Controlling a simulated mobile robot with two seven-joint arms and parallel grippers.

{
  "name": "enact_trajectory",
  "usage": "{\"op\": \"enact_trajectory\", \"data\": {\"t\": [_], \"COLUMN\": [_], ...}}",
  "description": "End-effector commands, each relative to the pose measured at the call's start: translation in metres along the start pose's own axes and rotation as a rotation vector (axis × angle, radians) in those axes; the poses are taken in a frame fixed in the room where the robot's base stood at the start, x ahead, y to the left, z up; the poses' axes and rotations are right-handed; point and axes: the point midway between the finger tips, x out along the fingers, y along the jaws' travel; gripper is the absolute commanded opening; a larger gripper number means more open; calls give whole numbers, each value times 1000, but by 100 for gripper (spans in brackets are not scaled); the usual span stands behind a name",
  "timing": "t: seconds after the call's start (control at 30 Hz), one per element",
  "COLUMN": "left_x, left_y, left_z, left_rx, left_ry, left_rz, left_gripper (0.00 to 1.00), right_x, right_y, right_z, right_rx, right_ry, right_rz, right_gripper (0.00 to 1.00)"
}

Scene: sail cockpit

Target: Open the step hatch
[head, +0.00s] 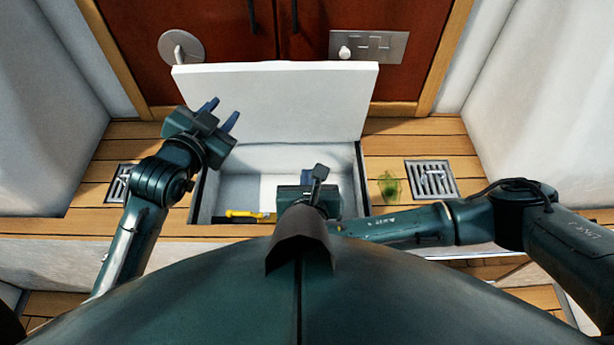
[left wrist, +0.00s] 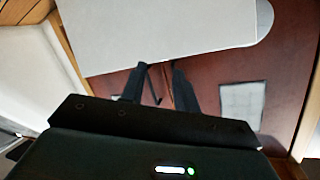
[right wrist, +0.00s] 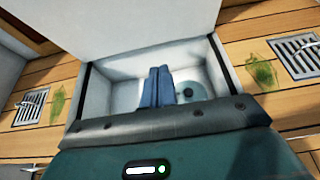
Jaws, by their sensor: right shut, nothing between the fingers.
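The step hatch lid (head: 275,100) is a white panel standing raised at the back of the step, in front of the dark red doors. It also shows at the top of the right wrist view (right wrist: 135,25) and the left wrist view (left wrist: 155,30). Below it the white-lined compartment (head: 237,190) is uncovered. My left gripper (head: 222,110) is open and empty, near the lid's left side; I cannot tell whether it touches. My right gripper (right wrist: 161,70) is shut and empty, over or within the compartment opening. In the head view my own body partly hides it.
A yellow item (head: 243,214) lies in the compartment. A metal grate (head: 431,179) is in the wooden step at right, beside a green patch (head: 389,186); another grate (head: 120,182) is at left. A round plate (head: 181,47) and a switch panel (head: 368,46) are behind.

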Motion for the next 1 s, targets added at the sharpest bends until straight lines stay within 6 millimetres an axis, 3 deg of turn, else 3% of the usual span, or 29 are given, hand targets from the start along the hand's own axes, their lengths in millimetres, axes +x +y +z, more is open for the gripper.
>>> {"op": "enact_trajectory", "data": {"t": [0.1, 0.3, 0.6, 0.8, 1.0], "left_x": [-32, -88, -158, -174, -170], "left_y": [34, 76, 107, 111, 115], "left_z": [26, 54, 71, 71, 68], "left_rx": [-120, -323, -554, -611, -630], "left_ry": [-10, -27, -60, -72, -113], "left_rz": [33, 62, 59, 55, 78], "left_gripper": [31, 31, 31, 31, 31], "right_x": [0, 0, 0, 0, -2], "right_y": [0, 0, 0, 0, 0], "right_z": [0, 0, 0, 1, 3], "right_rx": [0, 0, 0, 0, 0], "right_ry": [0, 0, 0, 1, 4], "right_rz": [0, 0, 0, -1, -1], "right_gripper": [0, 0, 0, 0, 0]}}
